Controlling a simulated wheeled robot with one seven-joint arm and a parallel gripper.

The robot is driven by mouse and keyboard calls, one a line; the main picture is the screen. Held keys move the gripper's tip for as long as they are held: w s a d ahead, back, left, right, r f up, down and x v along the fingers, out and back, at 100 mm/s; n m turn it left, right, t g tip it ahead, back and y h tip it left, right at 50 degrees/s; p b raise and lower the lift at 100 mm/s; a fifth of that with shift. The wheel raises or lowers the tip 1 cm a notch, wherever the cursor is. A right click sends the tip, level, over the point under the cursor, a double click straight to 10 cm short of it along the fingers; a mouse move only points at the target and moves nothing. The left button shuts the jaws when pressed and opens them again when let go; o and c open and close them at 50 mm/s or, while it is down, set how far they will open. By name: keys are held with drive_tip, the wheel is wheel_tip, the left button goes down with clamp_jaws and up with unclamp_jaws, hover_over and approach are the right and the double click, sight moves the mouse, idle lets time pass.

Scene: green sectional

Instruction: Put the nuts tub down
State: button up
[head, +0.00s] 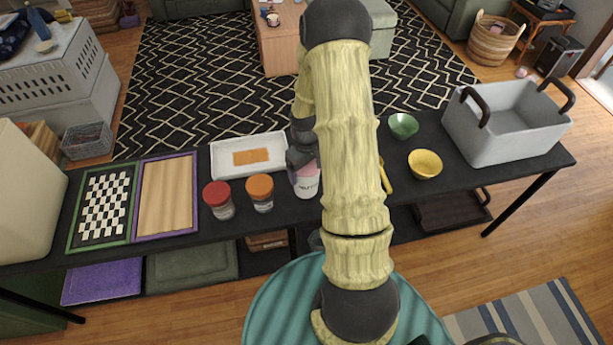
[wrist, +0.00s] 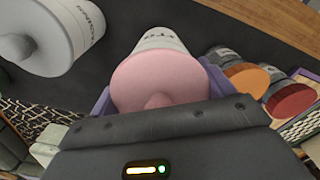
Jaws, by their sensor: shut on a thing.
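The nuts tub (head: 307,184) is a white tub with a pink knobbed lid and dark lettering too small to read surely. In the head view it is just left of my arm, over the front part of the dark table (head: 285,222). My gripper (wrist: 160,88) is shut on the tub (wrist: 158,78), with a purple finger on either side of its lid. In the head view my arm hides part of the gripper. I cannot tell whether the tub's base touches the table.
Red-lidded (head: 218,200) and orange-lidded (head: 261,192) jars stand left of the tub. A white tray (head: 222,160) lies behind. A larger white tub (wrist: 62,35) is nearby in the wrist view. Green (head: 404,126) and yellow (head: 425,164) bowls and a grey basket (head: 500,132) stand right.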

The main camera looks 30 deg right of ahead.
drive_tip(key=shift+w, duration=0.1)
drive_tip(key=shift+f+p, duration=0.3)
drive_tip(key=shift+f, duration=1.8)
drive_tip(key=shift+f, duration=0.15)
drive_tip(key=o, duration=1.5)
